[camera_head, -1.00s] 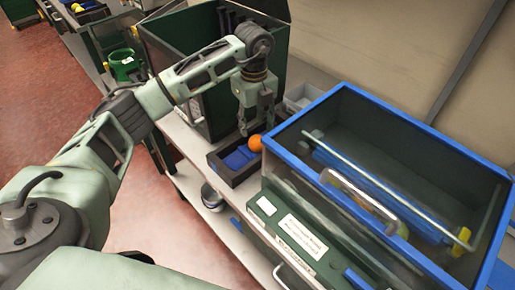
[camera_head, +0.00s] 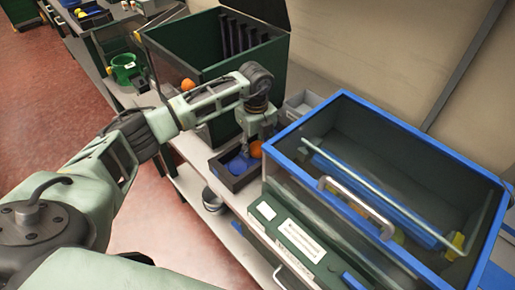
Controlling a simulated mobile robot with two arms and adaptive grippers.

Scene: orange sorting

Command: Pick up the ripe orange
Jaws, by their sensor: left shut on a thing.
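The orange (camera_head: 256,149) is at the right end of a small dark tray (camera_head: 226,182) with a blue inside, on the grey bench. My left gripper (camera_head: 252,146) reaches down over it from above, its fingers shut on the orange and partly hiding it. Whether the orange still touches the tray is hard to tell. Another orange fruit (camera_head: 187,84) shows at the dark green bin (camera_head: 215,50), left of my wrist. My right gripper is not in view.
A large clear box with a blue rim (camera_head: 300,128) stands close to the right of the tray. A small grey bin (camera_head: 303,104) sits behind. The green bin rises just behind my left arm. A green cup (camera_head: 126,70) stands at the far left.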

